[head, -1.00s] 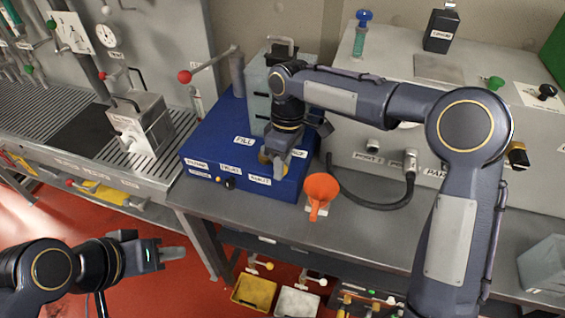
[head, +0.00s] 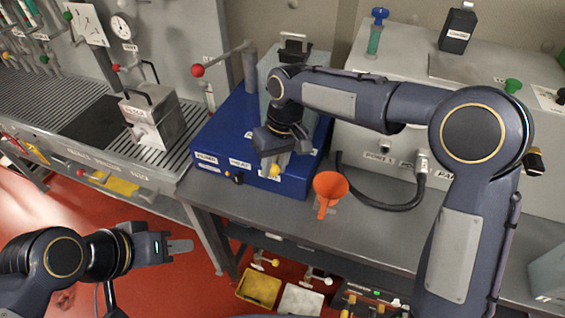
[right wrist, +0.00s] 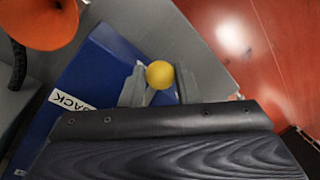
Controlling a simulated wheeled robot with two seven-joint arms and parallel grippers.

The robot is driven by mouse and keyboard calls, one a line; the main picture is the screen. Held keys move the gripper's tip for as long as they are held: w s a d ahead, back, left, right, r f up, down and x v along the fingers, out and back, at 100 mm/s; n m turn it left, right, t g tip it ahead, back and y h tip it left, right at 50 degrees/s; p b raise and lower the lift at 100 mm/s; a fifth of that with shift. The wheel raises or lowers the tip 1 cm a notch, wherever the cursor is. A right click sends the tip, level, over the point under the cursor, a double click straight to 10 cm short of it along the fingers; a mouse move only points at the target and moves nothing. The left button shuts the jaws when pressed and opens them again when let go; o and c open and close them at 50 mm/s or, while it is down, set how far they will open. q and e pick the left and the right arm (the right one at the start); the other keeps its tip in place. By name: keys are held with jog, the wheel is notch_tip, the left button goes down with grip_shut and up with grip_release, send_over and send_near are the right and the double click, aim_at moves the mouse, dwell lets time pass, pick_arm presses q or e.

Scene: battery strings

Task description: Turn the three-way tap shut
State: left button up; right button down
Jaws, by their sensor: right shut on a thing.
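The three-way tap shows as a yellow knob (head: 275,170) at the front of the blue unit (head: 212,148). My right gripper (head: 274,162) is shut on the tap handle, pointing down over the unit's front right part. In the right wrist view the round yellow knob (right wrist: 160,74) sits between the two grey fingers. The tap's body and most of its position labels are hidden by the gripper. One label reading BACK (right wrist: 70,101) shows beside it. My left gripper (head: 180,246) is empty at the lower left, away from the unit; its finger gap is unclear.
An orange funnel (head: 330,186) stands on the bench just right of the blue unit. A black hose (head: 385,207) curves behind it. Yellow and white bins (head: 258,289) lie below.

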jog(key=shift+w+a+r+m+t, duration=0.1)
jog(key=shift+a+m+t, duration=0.05)
jog(key=shift+a+m, duration=0.55)
jog(key=shift+w+a+m+t, duration=0.15)
jog(key=shift+a+m, duration=0.2)
jog(key=shift+m, duration=0.55)
jog(key=c, duration=1.1)
grip_release()
jog(key=r, duration=0.2)
jog(key=d+r, duration=0.1)
jog(key=r, duration=0.4)
jog(key=shift+w+d+r, duration=0.15)
jog(key=shift+r, duration=0.15)
